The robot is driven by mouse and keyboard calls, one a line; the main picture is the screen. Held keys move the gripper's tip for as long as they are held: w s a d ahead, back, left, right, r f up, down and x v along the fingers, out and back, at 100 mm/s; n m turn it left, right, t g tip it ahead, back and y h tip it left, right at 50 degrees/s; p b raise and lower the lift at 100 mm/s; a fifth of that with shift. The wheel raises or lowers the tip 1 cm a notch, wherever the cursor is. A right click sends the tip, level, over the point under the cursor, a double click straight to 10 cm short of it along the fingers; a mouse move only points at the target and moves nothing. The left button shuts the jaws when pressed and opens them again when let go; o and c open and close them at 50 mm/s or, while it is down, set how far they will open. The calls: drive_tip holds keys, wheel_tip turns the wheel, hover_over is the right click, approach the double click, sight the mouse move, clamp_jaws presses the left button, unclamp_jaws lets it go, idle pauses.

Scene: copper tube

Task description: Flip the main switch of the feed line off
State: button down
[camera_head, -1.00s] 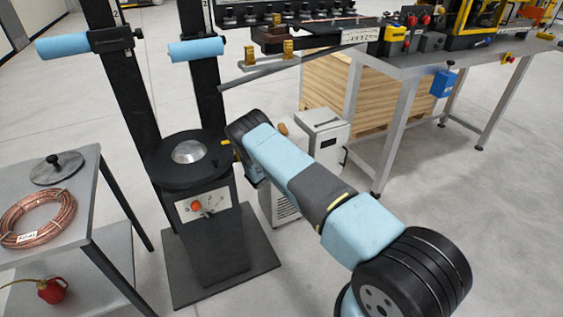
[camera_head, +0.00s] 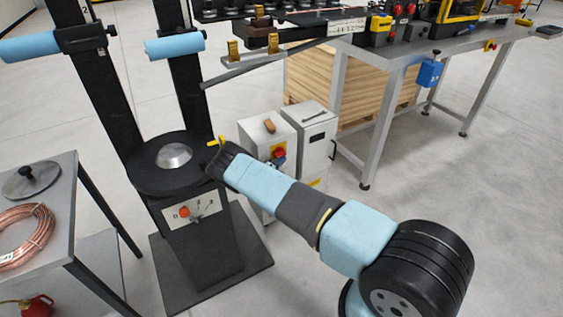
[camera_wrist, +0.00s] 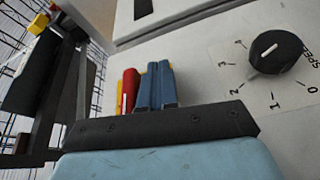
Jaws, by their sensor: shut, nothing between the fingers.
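The main switch has a red handle on a yellow plate, on the front of the pale cabinet (camera_head: 262,135). In the head view the switch (camera_head: 279,153) shows just above my arm. In the wrist view its red handle (camera_wrist: 130,90) stands upright, with a white line on it, directly left of my fingers. My gripper (camera_wrist: 156,84) has blue fingers, shut together and empty. They hide the right part of the switch; I cannot tell whether they touch it. In the head view my fingers are not clearly visible.
A black speed dial (camera_wrist: 276,58) is on the same cabinet face, right of the fingers. The black stand (camera_head: 205,235) with its own control panel is left of my arm. A table with a copper coil (camera_head: 25,235) is far left; a steel workbench (camera_head: 385,60) is behind.

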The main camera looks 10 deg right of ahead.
drive_tip(key=shift+d, duration=0.2)
idle(0.6)
drive_tip(key=shift+w+a+r, duration=0.15)
drive_tip(key=shift+r, duration=1.3)
drive_tip(key=s+d+r, duration=0.1)
drive_tip(key=s+r, duration=0.9)
drive_tip(key=s, duration=0.4)
drive_tip(key=shift+d, duration=0.35)
